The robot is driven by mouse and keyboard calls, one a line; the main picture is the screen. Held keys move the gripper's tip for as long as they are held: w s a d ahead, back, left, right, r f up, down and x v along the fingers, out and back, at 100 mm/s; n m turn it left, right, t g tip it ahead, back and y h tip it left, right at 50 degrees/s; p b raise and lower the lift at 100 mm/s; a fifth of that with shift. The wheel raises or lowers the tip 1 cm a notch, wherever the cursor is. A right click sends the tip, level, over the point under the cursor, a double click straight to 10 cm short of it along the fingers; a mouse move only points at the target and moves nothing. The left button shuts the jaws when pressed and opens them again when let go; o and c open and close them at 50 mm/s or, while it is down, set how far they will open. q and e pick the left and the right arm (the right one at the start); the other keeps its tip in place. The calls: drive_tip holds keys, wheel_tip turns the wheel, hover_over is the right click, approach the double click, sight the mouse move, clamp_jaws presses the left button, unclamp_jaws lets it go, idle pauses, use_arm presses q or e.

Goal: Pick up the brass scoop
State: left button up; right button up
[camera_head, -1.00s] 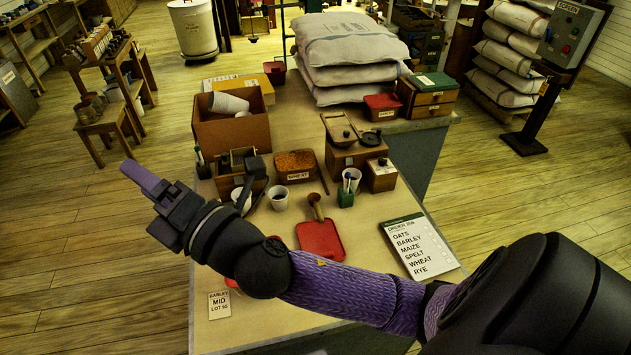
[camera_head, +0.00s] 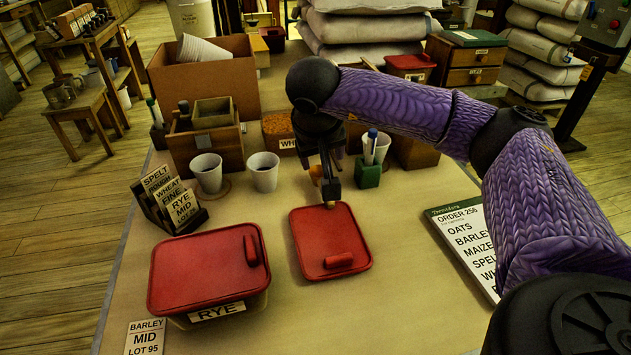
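The brass scoop (camera_head: 316,172) is mostly hidden behind my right gripper (camera_head: 331,195). An orange-brown part of it shows left of the fingers, and a small tan end shows at the fingertips. My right gripper points down at the scoop, just behind the loose red lid. I cannot tell whether its fingers are closed on the scoop or apart around it. My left gripper is not in view.
A red lid (camera_head: 330,245) lies in front of the gripper. A red-lidded RYE tub (camera_head: 210,275) stands at front left. Two cups (camera_head: 263,172) and a green pen holder (camera_head: 367,172) are close by. The order board (camera_head: 468,235) lies right.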

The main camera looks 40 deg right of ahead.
wheel_tip(320, 180, down, 3)
drive_tip(key=shift+w+d+f+b, duration=0.1)
drive_tip(key=shift+w+f+b, duration=0.1)
drive_tip(key=shift+b, duration=0.3)
drive_tip(key=b+x, duration=0.6)
drive_tip(key=x, duration=0.3)
drive_tip(key=shift+w+d, duration=0.2)
drive_tip(key=shift+d, duration=0.1)
drive_tip(key=shift+r, duration=0.15)
drive_tip(key=c, duration=0.7)
clamp_jaws()
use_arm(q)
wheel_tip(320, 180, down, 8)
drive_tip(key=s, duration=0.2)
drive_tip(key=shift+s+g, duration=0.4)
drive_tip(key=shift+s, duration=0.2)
